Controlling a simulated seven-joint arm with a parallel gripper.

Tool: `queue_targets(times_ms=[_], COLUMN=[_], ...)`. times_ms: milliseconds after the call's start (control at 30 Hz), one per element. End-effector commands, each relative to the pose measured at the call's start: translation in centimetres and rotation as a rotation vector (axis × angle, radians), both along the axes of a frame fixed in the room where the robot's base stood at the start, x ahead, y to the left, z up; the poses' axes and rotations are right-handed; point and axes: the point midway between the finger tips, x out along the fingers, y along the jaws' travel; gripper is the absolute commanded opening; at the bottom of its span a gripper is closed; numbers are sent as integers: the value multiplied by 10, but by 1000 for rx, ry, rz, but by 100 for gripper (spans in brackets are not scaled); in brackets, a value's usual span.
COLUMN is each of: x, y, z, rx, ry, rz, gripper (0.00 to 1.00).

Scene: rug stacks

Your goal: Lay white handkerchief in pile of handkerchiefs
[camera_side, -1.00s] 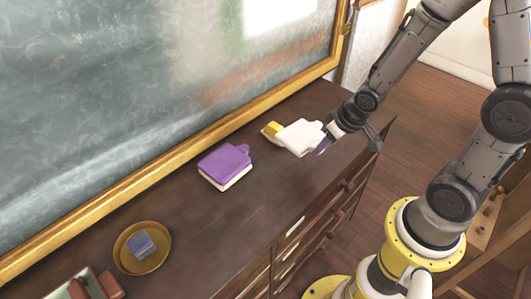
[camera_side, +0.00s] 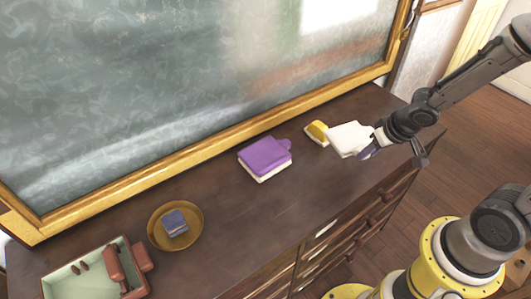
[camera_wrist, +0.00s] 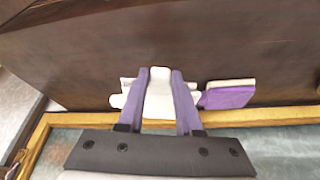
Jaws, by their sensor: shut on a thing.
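My gripper (camera_side: 370,148) is shut on a white handkerchief (camera_side: 350,138), with its fingers at the cloth's right end in the side view. In the wrist view the handkerchief (camera_wrist: 158,97) shows between the two purple fingers of my gripper (camera_wrist: 160,75). A folded purple handkerchief lies on white layers, forming a pile (camera_side: 265,158) on the dresser to the left of the white one. The pile also shows in the wrist view (camera_wrist: 228,95), to the right of the fingers and apart from them. I cannot tell how high the white handkerchief is above the dresser.
A yellow item (camera_side: 317,132) lies just left of the white handkerchief. A round bowl (camera_side: 198,238) holds a blue folded thing (camera_side: 174,223). A tray (camera_side: 52,287) with reddish items is at lower left. A gold-framed board (camera_side: 220,145) stands behind. The dresser's middle is clear.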

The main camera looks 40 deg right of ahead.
Motion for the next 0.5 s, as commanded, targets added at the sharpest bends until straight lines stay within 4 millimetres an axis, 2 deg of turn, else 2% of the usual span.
queue_targets(times_ms=[267,500], x=[19,28], y=[48,105], z=[32,62], rx=[2,4], ry=[-8,-7], rz=[15,146], gripper=[0,0])
